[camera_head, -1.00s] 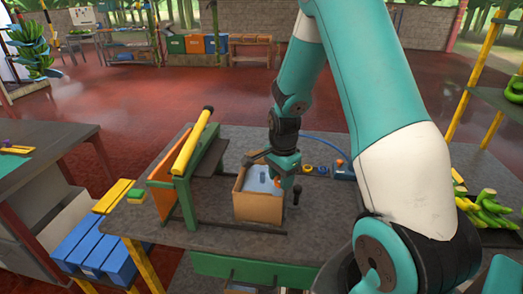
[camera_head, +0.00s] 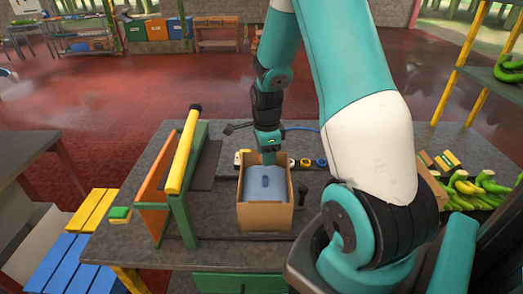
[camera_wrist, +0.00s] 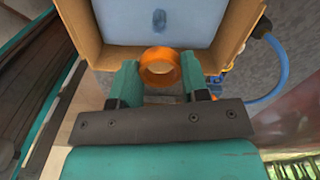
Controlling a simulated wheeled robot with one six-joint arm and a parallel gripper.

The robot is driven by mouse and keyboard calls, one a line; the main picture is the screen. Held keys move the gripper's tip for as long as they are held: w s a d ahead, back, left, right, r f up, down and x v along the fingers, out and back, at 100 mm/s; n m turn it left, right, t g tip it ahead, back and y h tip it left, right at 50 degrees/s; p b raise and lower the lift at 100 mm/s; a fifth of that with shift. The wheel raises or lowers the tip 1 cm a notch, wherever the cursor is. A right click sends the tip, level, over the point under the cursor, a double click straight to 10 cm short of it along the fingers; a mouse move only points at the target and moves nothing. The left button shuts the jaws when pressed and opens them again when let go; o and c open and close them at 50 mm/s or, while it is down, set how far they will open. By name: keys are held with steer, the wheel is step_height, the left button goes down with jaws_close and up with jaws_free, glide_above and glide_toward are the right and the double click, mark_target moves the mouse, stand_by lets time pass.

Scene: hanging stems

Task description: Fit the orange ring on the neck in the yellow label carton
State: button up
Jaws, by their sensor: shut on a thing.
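An open cardboard carton (camera_head: 265,218) stands on the grey bench, with a pale blue filling inside. My gripper (camera_head: 268,157) is at the far edge of the carton, pointing down. In the wrist view my gripper (camera_wrist: 161,80) is shut on the orange ring (camera_wrist: 160,56), held between the two green fingers. The ring appears just at the carton's wall, apart from the neck. The head view hides the ring.
A green stand with a yellow bar (camera_head: 183,150) and an orange panel (camera_head: 154,187) is left of the carton. A dark upright handle (camera_head: 302,192) is close to its right. A blue hose (camera_wrist: 274,75) lies near. Green bananas (camera_head: 485,185) lie at the right.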

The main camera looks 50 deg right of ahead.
mark_target(265, 177)
step_height(265, 177, down, 3)
steer(key=b, duration=0.2)
steer(key=shift+w+a+f+b, duration=0.1)
steer(key=shift+a+b, duration=0.05)
steer(key=shift+b, duration=0.15)
steer(key=shift+f+b, duration=2)
steer(key=shift+f, duration=0.9)
steer(key=shift+f+b, duration=0.45)
steer(key=shift+f, duration=0.15)
steer(key=o, duration=1.5)
steer(key=shift+o, duration=0.2)
steer(key=shift+r+p, duration=0.25)
steer(key=shift+p, duration=0.05)
steer(key=shift+r+p, duration=1)
steer(key=shift+r, duration=0.15)
steer(key=shift+r, duration=0.2)
